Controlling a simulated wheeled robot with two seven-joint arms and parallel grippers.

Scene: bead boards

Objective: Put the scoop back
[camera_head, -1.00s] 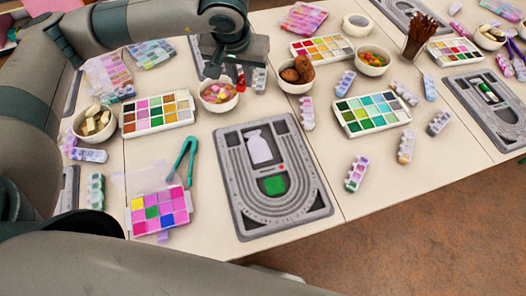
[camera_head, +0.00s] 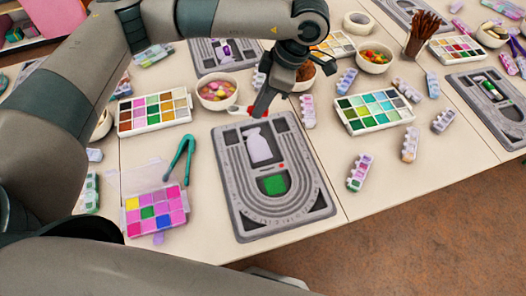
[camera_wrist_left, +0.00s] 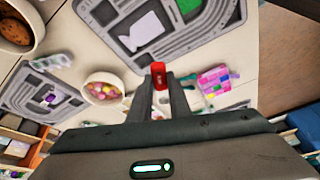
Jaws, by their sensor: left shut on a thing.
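My left gripper (camera_head: 256,108) is shut on a small red thing (camera_wrist_left: 159,76), which looks like the scoop's handle. The rest of the scoop is mostly hidden or too small to make out. The gripper is above the table at the back edge of the middle grey bead board (camera_head: 236,200), between the board and the bowl of pink and yellow beads (camera_head: 217,105). The board has a pale, scoop-like shape (camera_head: 259,146) in its upper middle and a green patch (camera_head: 274,185) below it. My right gripper is not in view.
A green-and-teal bead box (camera_head: 346,126) stands right of the board. Teal tweezers (camera_head: 191,157) and an open pink bead box (camera_head: 130,203) are to its left. A bowl of brown pieces (camera_head: 303,86) is partly behind my gripper. Small bead strips lie on the right.

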